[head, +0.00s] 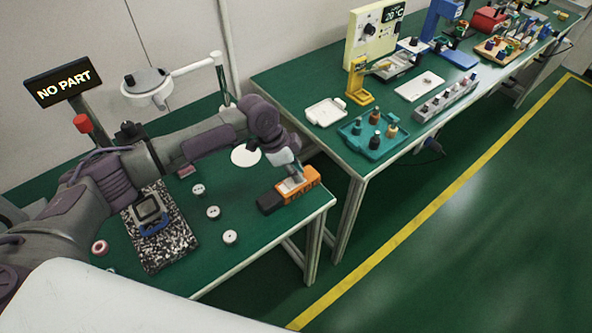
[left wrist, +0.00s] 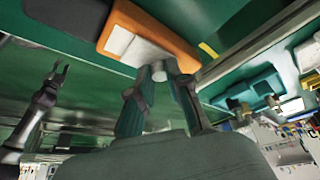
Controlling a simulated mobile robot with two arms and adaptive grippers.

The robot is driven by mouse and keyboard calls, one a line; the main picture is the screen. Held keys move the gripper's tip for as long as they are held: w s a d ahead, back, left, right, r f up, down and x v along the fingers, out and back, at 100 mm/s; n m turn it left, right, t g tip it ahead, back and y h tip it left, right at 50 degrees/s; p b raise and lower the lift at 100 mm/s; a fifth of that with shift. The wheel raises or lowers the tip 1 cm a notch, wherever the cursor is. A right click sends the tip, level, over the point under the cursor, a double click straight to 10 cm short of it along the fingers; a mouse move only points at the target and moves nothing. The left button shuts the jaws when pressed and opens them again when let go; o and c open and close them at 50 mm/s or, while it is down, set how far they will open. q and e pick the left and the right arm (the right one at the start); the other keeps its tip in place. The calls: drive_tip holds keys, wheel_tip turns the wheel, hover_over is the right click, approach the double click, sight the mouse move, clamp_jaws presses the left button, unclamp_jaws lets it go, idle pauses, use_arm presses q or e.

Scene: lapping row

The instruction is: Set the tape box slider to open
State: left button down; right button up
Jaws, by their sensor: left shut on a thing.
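The orange tape box (head: 299,195) with a dark left end lies near the right end of the near green bench. Lettering shows on its front side. My left gripper (head: 295,178) reaches down onto its top. In the left wrist view the tape box (left wrist: 172,38) carries a pale slider plate (left wrist: 128,44), and my left gripper (left wrist: 158,72) is shut on a small pale knob at that plate. The fingers partly hide the knob, so I cannot tell the slider's position.
Several white round parts (head: 213,212) lie left of the box. A white disc (head: 245,155) lies behind the gripper. A second bench with a teal tray (head: 362,152) stands across a gap. A sign (head: 64,82) reads NO PART.

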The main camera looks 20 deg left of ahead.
idle(0.5)
use_arm(q)
drive_tip(key=c, duration=1.1)
unclamp_jaws()
drive_tip(key=v, duration=1.2)
drive_tip(key=shift+s+f, duration=0.1)
